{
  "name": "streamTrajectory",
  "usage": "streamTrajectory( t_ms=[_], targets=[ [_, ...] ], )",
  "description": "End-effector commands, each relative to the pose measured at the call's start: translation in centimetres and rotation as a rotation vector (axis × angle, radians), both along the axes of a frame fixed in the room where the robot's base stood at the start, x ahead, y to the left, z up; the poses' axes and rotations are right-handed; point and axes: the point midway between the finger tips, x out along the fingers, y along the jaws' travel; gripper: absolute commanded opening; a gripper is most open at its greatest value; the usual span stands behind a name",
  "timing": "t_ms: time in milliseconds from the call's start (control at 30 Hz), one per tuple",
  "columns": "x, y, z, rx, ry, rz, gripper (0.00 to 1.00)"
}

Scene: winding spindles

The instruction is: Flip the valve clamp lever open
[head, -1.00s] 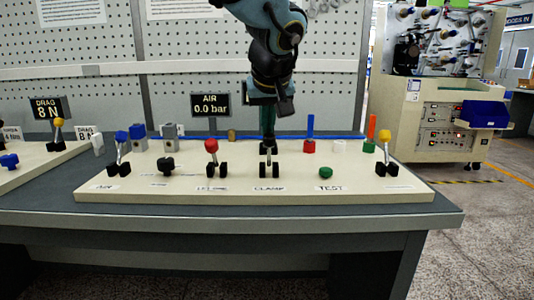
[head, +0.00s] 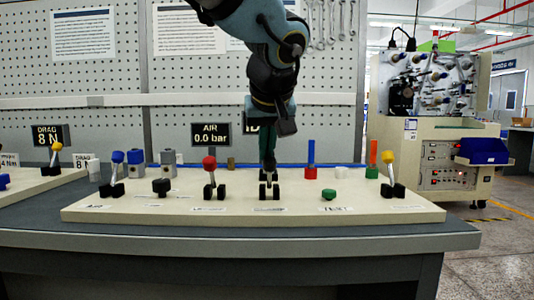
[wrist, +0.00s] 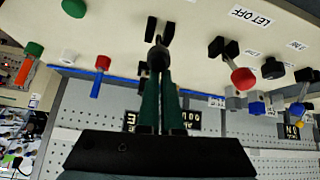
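The clamp lever (head: 269,180) stands near the middle of the cream panel (head: 120,214), upright between two black brackets, its label in front. Its dark knob also shows in the wrist view (wrist: 158,58), with the brackets just beyond. My gripper (head: 268,160) reaches down from above with two green fingers. In the wrist view the fingertips (wrist: 159,70) close around the dark knob, with only a narrow gap between the fingers. The fingertips partly hide the knob and shaft.
The red-knobbed lever (head: 209,164) stands left of the clamp lever; the green TEST button (head: 328,194) is to the right. A yellow-knobbed lever (head: 388,158) and a blue-knobbed lever (head: 117,157) stand near the panel ends. The AIR display (head: 211,134) reads 0.0 bar.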

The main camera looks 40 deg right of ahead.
Motion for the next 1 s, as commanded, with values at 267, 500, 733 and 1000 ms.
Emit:
streamTrajectory(
  t_ms=[267, 500, 733, 1000],
  targets=[
    [-0.6, 0.1, -0.5, 0.010, 0.009, -0.005, 0.00],
    [0.8, -0.5, 0.7, 0.010, 0.008, -0.001, 0.00],
    [1.9, -0.4, 3.4, -0.001, 0.002, -0.004, 0.00],
    [-1.6, 2.2, 6.7, 0.000, 0.001, -0.003, 0.00]
  ],
)
